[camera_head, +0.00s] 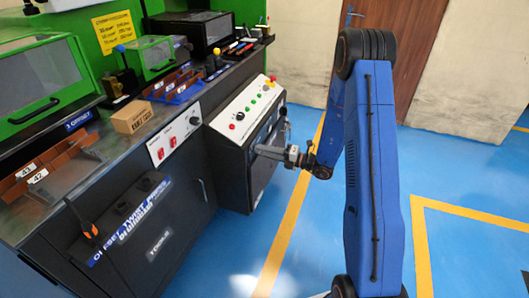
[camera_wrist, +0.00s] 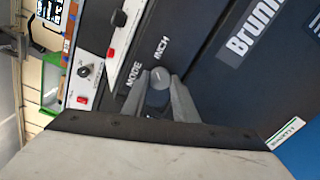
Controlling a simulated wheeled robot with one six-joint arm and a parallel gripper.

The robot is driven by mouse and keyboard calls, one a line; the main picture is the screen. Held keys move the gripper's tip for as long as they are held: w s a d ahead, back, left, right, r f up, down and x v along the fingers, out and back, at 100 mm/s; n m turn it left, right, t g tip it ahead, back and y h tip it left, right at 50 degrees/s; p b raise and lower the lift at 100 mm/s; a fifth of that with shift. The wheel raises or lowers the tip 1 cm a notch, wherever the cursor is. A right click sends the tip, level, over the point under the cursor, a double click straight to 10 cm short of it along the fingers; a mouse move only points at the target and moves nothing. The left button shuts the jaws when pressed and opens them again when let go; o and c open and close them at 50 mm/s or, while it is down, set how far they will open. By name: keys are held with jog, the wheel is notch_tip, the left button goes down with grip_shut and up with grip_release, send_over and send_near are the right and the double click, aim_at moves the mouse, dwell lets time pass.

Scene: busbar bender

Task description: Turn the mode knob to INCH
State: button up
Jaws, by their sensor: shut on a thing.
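The mode knob (camera_wrist: 160,80) is a small dark round knob on the front of the dark cabinet. The printed words MODE (camera_wrist: 133,76) and INCH (camera_wrist: 161,48) are beside it in the wrist view. My gripper (camera_wrist: 160,92) is shut on the knob, one grey finger on each side. In the head view my gripper (camera_head: 262,151) reaches left to the cabinet's front face, and the knob cannot be made out there. The knob's pointer is too small to read for certain.
Above the knob is a sloped white panel (camera_head: 243,109) with red and green buttons. To the left, a white plate (camera_head: 173,134) carries red switches and a black knob. A cardboard box (camera_head: 132,117) stands on the bench. Blue floor (camera_head: 245,235) is open in front.

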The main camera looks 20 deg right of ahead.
jog(key=o, duration=1.1)
jog(key=shift+d, duration=0.1)
jog(key=shift+c, duration=0.2)
jog(key=shift+n, duration=0.3)
